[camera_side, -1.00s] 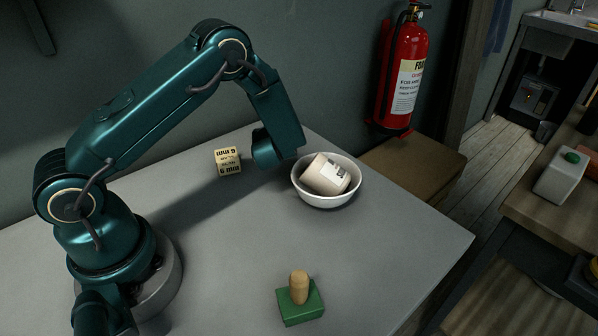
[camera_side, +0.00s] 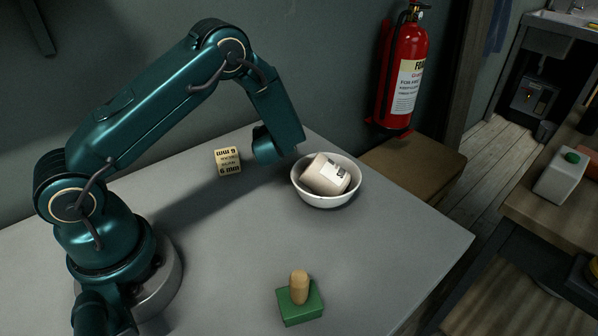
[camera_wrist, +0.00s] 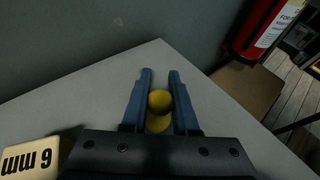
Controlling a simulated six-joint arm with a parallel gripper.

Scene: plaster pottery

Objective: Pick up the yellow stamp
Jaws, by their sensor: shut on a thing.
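The yellow stamp (camera_wrist: 159,102) shows in the wrist view as a round yellow knob above a second rounded yellow part. It sits between the two blue fingers of my gripper (camera_wrist: 160,75), which is shut on it. In the side view my wrist is at the back of the table, behind and left of the white bowl. The fingers and the yellow stamp are hidden there, so I cannot tell from that view whether the stamp touches the table.
A cream block marked "6 mm" (camera_side: 228,160) stands left of my wrist, also in the wrist view (camera_wrist: 30,157). A white bowl (camera_side: 326,200) holds a pale labelled container (camera_side: 322,175). A green stamp with a wooden handle (camera_side: 301,303) stands in front. The middle of the grey table (camera_side: 230,245) is clear.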

